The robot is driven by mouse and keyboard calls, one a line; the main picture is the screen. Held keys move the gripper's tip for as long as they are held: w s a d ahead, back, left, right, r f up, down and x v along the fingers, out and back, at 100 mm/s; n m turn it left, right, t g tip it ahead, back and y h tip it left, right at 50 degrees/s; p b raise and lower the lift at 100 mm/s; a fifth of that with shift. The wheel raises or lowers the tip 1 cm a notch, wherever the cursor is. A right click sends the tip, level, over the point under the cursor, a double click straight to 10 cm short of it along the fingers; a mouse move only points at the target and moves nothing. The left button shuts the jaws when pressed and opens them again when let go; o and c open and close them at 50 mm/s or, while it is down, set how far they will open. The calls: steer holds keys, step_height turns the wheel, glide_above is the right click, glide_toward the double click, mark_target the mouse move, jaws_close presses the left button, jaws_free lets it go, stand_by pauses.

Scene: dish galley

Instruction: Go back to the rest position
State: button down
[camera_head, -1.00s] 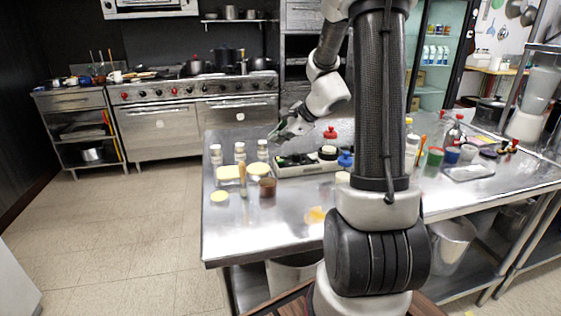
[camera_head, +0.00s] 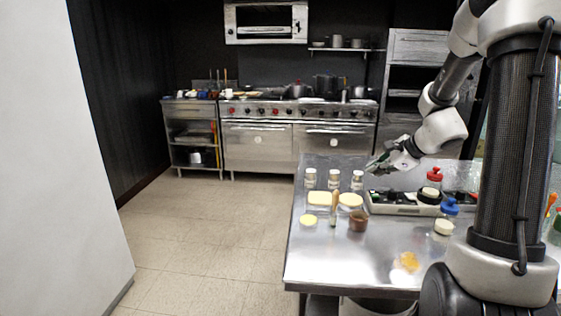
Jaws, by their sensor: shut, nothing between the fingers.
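My gripper (camera_head: 382,163) is small in the head view, above the far side of the steel table (camera_head: 310,260). It looks shut, with nothing seen between its fingers. It hangs over the area behind a grey tray (camera_head: 400,209) of dark items, near three white-capped shakers (camera_head: 333,179). My arm rises on the right side of the picture, bends at the top and comes down to the gripper. The arm hides the right part of the table.
On the table are a red-topped bottle (camera_head: 433,178), a blue-topped jar (camera_head: 449,207), a brown cup (camera_head: 358,221), yellow pieces (camera_head: 321,199) and an orange patch (camera_head: 409,262). A stove (camera_head: 258,135) stands behind. Open floor (camera_head: 200,235) lies left, beside a pale wall (camera_head: 60,170).

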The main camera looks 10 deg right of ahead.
steer(key=s+a+n+g, duration=0.3)
steer(key=s+n+g, duration=0.2)
steer(key=s+n, duration=0.75)
steer(key=s+a+r+n+h, duration=0.1)
steer(key=s+r+n, duration=0.3)
steer(key=s, duration=0.5)
steer(key=s+a+r+n+t+h, duration=0.1)
steer(key=s+a+r+n+h, duration=0.1)
steer(key=s+r+n, duration=0.3)
steer(key=shift+s+r+h, duration=0.5)
steer(key=shift+s+r, duration=0.05)
steer(key=shift+s, duration=1.4)
